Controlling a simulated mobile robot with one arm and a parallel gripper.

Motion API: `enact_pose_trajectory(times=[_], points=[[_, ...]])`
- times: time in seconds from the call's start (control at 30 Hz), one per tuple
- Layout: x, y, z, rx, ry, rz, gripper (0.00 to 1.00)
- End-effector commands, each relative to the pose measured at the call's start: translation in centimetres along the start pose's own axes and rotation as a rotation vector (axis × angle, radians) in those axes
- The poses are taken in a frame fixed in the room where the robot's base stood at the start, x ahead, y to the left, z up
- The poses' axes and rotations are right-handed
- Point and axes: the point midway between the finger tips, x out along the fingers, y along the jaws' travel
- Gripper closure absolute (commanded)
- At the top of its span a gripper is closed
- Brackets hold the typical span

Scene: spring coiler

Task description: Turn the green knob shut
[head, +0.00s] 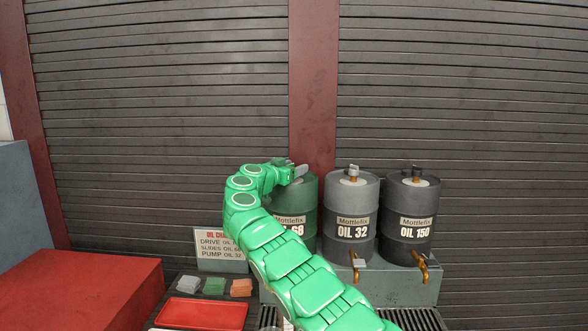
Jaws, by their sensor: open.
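The green drum (308,192), lettered "68" in the part I can see, stands leftmost of three drums. My green arm covers its left side and lower front. No green knob shows; the drum's tap area is behind my arm, and most of its top is hidden by my gripper. My gripper (300,171) is at the top of the green drum, pointing right, with a grey fingertip visible. It is open and nothing shows in it. I cannot tell whether it touches the drum.
The grey OIL 32 drum (351,205) and dark OIL 150 drum (407,207) stand to the right on a grey stand (395,288), each with a brass tap. A red block (80,290) fills the lower left.

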Motion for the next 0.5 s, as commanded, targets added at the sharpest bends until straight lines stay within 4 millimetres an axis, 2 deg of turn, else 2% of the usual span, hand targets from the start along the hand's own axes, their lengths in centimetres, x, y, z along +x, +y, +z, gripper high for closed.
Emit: enact_pose_trajectory(times=[0.3,0.5], points=[[0.16,0.05,0.01,0.000,0.000,0.001,0.41],[0.17,0.07,0.00,0.000,0.000,0.002,0.72]])
